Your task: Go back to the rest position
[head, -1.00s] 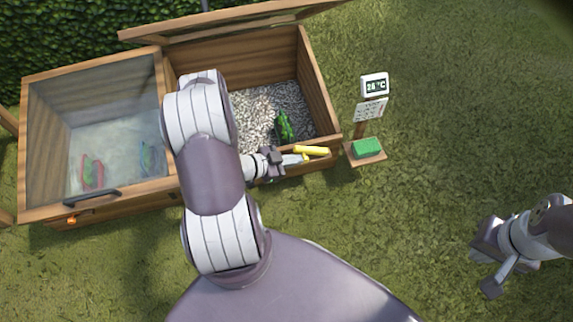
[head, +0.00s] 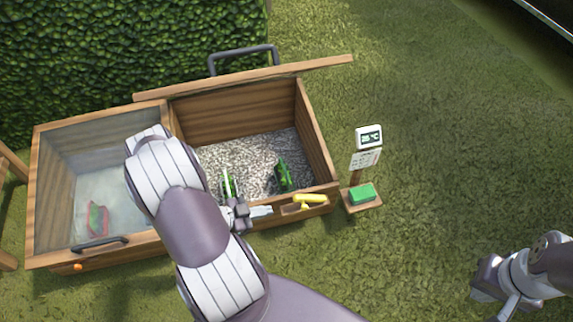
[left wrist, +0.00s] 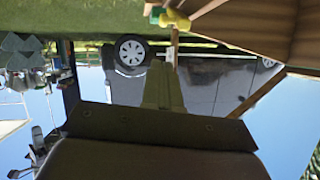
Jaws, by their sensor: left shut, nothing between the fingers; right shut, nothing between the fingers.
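My left gripper (head: 262,211) is shut and empty over the front edge of the open compartment of the wooden cold frame (head: 316,150). It is just left of a yellow-handled tool (head: 309,199), apart from it in the head view. The left wrist view shows its closed fingers (left wrist: 163,85) with nothing between them. My right gripper (head: 490,294) is shut and empty over the grass at the lower right, partly cut off by the picture's edge.
Two green plants (head: 283,173) stand in the gravel of the open compartment. The left compartment has a glass lid (head: 75,165) with a dark handle. A thermometer stand (head: 369,137) and a green block (head: 361,193) are to the right. Grass at the right is clear.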

